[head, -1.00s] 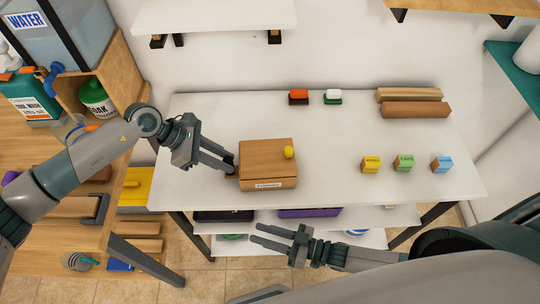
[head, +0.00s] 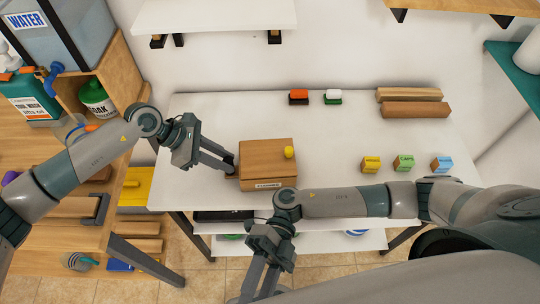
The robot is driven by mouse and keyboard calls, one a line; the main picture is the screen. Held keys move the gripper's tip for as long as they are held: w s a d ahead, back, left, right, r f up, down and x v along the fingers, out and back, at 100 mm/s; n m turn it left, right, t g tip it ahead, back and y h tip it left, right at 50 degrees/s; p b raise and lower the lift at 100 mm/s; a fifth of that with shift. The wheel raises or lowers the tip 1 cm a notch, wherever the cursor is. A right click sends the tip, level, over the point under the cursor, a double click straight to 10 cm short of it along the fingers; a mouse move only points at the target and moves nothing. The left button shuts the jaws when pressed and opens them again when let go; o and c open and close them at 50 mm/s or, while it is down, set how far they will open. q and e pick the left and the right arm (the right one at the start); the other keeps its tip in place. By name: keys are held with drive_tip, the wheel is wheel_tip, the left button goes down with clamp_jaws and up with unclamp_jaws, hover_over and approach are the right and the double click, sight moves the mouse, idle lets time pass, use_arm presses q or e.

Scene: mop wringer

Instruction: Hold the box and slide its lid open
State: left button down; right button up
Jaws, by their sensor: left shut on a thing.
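The wooden box (head: 262,184) stands on the white table near its front edge, with a small label on its front. Its flat wooden lid (head: 262,155) lies over the top and looks closed. A yellow knob (head: 289,152) sits near the lid's right end. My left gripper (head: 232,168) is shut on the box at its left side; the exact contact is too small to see. My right gripper (head: 257,290) is in front of and below the table edge, pointing down, its fingers apart and empty. My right arm passes close in front of the box.
Two wooden bars (head: 415,109) lie at the back right. Red and white-topped brushes or blocks (head: 299,97) are at the back. The tabletop between is clear.

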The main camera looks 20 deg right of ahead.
drive_tip(key=w+d+f+n+t+h, duration=0.2)
drive_tip(key=d+n+h, duration=0.4)
drive_tip(key=h, duration=0.1)
wheel_tip(320, 180, up, 10)
drive_tip(key=n+t+h, duration=0.3)
drive_tip(key=t+h, duration=0.2)
drive_tip(key=t, duration=0.9)
hover_over(289, 149)
drive_tip(key=shift+f, duration=0.2)
drive_tip(key=shift+f, duration=3.4)
clamp_jaws()
